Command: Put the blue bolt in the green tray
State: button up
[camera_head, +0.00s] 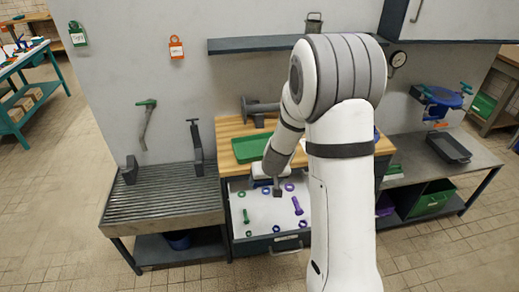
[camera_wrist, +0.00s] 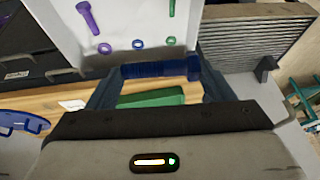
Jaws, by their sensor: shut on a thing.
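My gripper (camera_wrist: 160,75) is shut on the blue bolt (camera_wrist: 155,70), which lies crosswise between the fingers in the wrist view, its head at the right. In the head view my gripper (camera_head: 275,184) is over the back part of the open drawer, partly hidden by my arm, and the bolt is hard to make out there. The green tray (camera_head: 250,147) lies on the wooden bench top behind the drawer, partly covered by my arm. Part of the tray (camera_wrist: 150,98) also shows beyond the bolt in the wrist view.
The open white drawer (camera_head: 267,222) holds a purple bolt (camera_head: 297,206), a green bolt (camera_head: 246,216) and several coloured nuts. A dark vise-like tool (camera_head: 259,108) stands behind the tray. A ribbed metal bench (camera_head: 163,196) is at the left; a shelf (camera_head: 255,45) hangs above.

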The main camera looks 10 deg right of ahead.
aim_at(248, 154)
jog(key=u, duration=0.05)
jog(key=i, duration=1)
jog(key=z, duration=0.05)
